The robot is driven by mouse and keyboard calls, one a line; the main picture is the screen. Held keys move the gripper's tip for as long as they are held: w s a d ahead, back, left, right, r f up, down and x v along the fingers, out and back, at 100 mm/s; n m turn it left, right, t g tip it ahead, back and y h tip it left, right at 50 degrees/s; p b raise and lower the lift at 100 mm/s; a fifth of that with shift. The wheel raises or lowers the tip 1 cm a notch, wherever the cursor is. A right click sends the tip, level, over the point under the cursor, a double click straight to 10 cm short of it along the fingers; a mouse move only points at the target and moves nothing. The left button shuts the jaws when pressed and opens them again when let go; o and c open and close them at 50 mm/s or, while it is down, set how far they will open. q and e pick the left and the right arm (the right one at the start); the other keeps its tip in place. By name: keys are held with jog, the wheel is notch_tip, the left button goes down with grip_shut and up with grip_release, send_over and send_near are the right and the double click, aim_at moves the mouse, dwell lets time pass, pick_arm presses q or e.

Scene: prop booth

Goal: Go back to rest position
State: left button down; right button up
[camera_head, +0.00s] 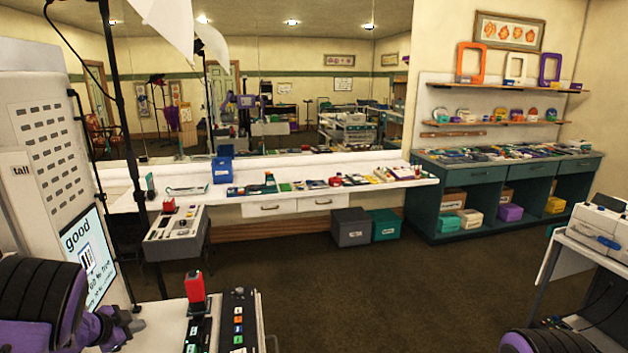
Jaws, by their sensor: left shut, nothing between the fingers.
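My left gripper (128,322) is at the bottom left, purple and dark, and only partly in view. It is shut and empty, and its arm comes in from the left edge. It is left of a small red-topped device on a white surface, and appears apart from it. Of my right arm only a dark ribbed part with purple shows at the bottom right edge. My right gripper is out of view.
A red-topped device (194,287) and a dark button panel (238,322) stand close by. A tall white machine (47,150) is at the left. A white counter (400,184) and teal shelf unit (432,201) line the back. The brown floor (330,285) between is clear.

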pick_arm(q)
jog(key=s+d+f+n+g+y, duration=0.1)
jog(key=s+d+f+n, duration=0.9)
jog(key=s+d+f, duration=0.5)
jog(key=s+d+f+n+g+y, duration=0.2)
jog(key=s+n+g, duration=0.1)
jog(key=s, duration=0.8)
jog(key=s+d+f+n+g+y, duration=0.1)
jog(key=s+d+f+n+g, duration=0.15)
jog(key=s, duration=0.75)
notch_tip(320, 180, down, 14)
jog(key=s+b, duration=0.1)
jog(key=b, duration=1.3)
jog(key=shift+d+r+n+y, duration=0.15)
jog(key=shift+r+n+y, duration=0.1)
jog(key=shift+n+y, duration=0.2)
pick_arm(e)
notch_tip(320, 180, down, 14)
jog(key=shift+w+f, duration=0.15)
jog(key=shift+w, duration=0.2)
